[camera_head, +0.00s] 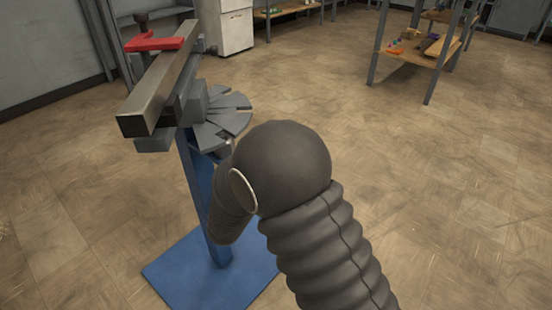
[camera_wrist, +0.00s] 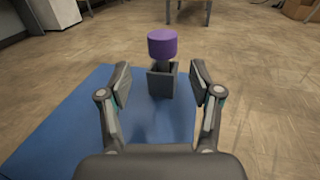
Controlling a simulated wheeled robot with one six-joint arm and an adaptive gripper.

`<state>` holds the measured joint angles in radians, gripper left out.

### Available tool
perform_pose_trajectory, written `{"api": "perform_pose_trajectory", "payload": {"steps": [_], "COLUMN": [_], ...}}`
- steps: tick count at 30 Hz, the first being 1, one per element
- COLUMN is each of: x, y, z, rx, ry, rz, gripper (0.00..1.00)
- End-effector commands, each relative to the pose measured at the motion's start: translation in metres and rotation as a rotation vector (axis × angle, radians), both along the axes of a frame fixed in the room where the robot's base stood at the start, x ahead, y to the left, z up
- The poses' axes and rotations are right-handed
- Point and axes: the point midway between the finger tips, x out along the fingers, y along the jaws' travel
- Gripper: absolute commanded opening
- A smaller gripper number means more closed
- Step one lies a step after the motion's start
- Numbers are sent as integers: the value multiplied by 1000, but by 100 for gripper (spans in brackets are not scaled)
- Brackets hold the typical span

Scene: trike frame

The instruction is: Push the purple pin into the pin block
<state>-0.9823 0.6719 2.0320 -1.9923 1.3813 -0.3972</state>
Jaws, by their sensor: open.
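In the wrist view the purple pin (camera_wrist: 162,43) has a wide round purple head and stands upright above the dark grey pin block (camera_wrist: 163,84). A narrow grey shank shows between the head and the block, so the head is raised clear of the block's top. My gripper (camera_wrist: 161,72) is open and empty, with one finger to each side of the block in the picture; I cannot tell the distance to it. In the head view the pin and block do not show, and my own arm hides my gripper.
A blue stand (camera_head: 198,190) on a blue floor plate (camera_head: 176,277) carries a long metal bar (camera_head: 155,85), a red clamp (camera_head: 155,43) and fanned grey plates (camera_head: 229,112). A shelf table (camera_head: 420,57) with small objects stands at the back right. The floor at right is clear.

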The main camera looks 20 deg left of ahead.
Motion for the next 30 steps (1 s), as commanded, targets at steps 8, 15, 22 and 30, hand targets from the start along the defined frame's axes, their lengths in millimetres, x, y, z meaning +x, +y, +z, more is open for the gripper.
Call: {"api": "perform_pose_trajectory", "payload": {"steps": [8, 15, 22, 30], "x": [33, 49, 49, 49], "y": [-9, -10, -10, -10], "z": [-2, -1, -1, -1], "rx": [0, -1, 0, 0], "ry": [0, 0, 0, -1], "rz": [-4, -1, -1, -2], "gripper": [64, 64, 39, 0]}}
